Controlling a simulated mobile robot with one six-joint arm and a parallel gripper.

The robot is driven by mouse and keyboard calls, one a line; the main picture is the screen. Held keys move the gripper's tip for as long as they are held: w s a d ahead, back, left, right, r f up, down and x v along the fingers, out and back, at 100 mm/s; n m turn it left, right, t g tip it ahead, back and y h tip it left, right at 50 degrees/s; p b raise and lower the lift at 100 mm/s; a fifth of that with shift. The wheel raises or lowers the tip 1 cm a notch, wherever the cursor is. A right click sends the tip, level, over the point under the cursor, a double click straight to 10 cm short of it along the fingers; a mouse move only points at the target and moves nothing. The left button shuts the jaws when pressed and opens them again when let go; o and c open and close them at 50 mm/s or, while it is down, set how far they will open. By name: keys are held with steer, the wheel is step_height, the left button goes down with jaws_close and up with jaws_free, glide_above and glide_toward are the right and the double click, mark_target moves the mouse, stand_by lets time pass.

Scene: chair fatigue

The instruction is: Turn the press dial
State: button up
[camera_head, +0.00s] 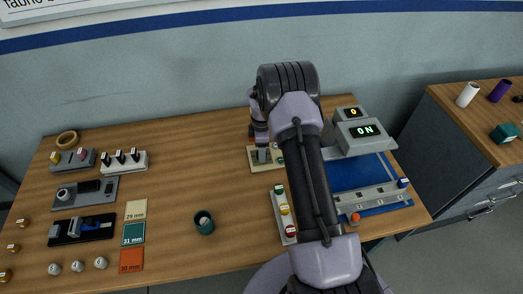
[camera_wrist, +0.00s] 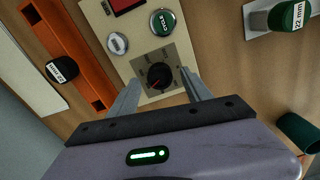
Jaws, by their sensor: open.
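The press dial (camera_wrist: 160,77) is a round black knob with a red pointer mark on a dark square plate, set in a beige panel (camera_wrist: 182,47). My gripper (camera_wrist: 161,80) is open, with one finger on each side of the dial in the wrist view. I cannot tell whether the fingers touch it. A green labelled button (camera_wrist: 163,22) and a grey round knob (camera_wrist: 117,43) are on the same panel beyond the dial. In the head view the beige panel (camera_head: 254,163) is partly hidden by my arm, and the dial cannot be made out there.
A grey unit with a lit "ON" display (camera_head: 364,131) stands right of my arm, by a blue mat (camera_head: 345,176). A dark green cup (camera_head: 204,222) and grey fixtures (camera_head: 86,192) are to the left. Bare table (camera_head: 185,165) lies left of the panel.

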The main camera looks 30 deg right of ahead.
step_height(320, 180, up, 16)
steer(key=p, duration=0.3)
steer(key=shift+r+p, duration=0.15)
steer(key=shift+p, duration=0.15)
